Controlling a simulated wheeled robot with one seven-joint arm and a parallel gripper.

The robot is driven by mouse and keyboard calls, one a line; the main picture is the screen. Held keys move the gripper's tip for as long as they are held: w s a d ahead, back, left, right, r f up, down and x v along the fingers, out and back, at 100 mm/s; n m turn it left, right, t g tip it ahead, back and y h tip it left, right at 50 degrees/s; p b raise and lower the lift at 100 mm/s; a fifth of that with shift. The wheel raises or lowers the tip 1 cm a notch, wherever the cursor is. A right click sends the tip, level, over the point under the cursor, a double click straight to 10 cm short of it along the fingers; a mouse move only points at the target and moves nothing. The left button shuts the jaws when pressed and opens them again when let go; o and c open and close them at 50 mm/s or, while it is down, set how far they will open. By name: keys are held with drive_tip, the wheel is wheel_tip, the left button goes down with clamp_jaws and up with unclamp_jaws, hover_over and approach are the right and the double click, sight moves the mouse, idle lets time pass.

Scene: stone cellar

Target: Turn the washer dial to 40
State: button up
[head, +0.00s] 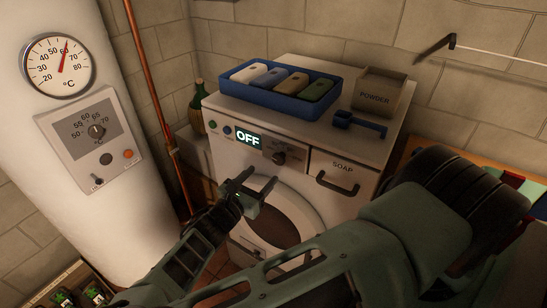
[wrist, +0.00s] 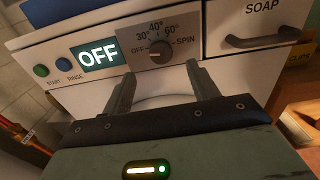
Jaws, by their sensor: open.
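The washer (head: 335,195) is white and stands against the wall. Its dark dial (head: 279,158) sits on a grey panel right of the display (head: 248,140), which reads OFF. In the wrist view the dial (wrist: 161,52) is ringed by the marks OFF, 30°, 40°, 60° and SPIN, and its pointer seems to face left toward OFF. The 40° mark is at the top. My gripper (head: 259,179) is open and empty in front of the washer door, lower than the dial. In the wrist view the open fingers (wrist: 161,75) stand either side below the dial, apparently not touching it.
Green and blue buttons (wrist: 41,70) are left of the display. The soap drawer handle (head: 336,182) juts out at right. A blue tray (head: 262,102) of bars, a powder box (head: 379,92) and a blue scoop (head: 360,123) sit on top. A boiler (head: 95,210) with another dial stands left.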

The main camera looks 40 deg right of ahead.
sight(277, 160)
drive_tip(key=p+x, duration=0.2)
drive_tip(key=x, duration=0.4)
drive_tip(key=shift+d+r, duration=0.15)
drive_tip(key=shift+w+d, duration=0.25)
drive_tip(key=shift+d, duration=0.4)
drive_tip(key=shift+c, duration=0.3)
drive_tip(key=shift+f, duration=0.2)
drive_tip(key=c, duration=0.9)
